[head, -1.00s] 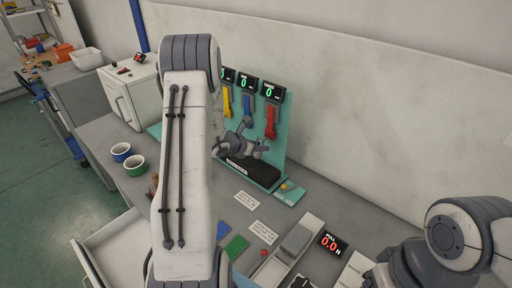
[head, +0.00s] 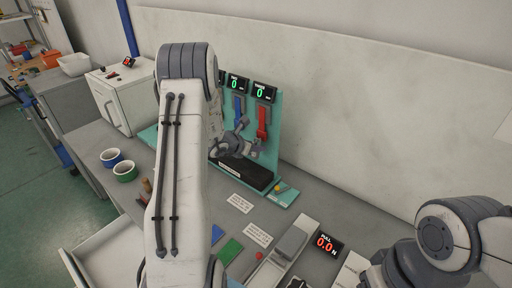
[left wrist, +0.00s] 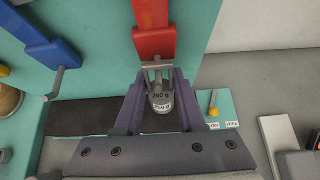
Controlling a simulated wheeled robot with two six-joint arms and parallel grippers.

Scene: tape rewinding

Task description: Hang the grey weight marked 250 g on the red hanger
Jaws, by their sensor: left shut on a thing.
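The grey weight (left wrist: 161,103) marked 250 g is between the fingers of my left gripper (left wrist: 157,88) in the left wrist view, with its wire loop upward. My left gripper (head: 240,145) is shut on it. The red hanger (left wrist: 152,40) is just above the loop in that view; I cannot tell whether its peg is through the loop. The red hanger (head: 263,122) also shows in the head view, just right of my left gripper. The weight cannot be made out in the head view. My right arm shows at the right, but its gripper is out of view.
The blue hanger (left wrist: 52,50) is left of the red one on the teal board (left wrist: 95,25). A black strip (head: 243,172) lies below. Two cups (head: 124,171) stand at the left, near an open drawer (head: 105,245). A pull gauge (head: 325,244) stands front right.

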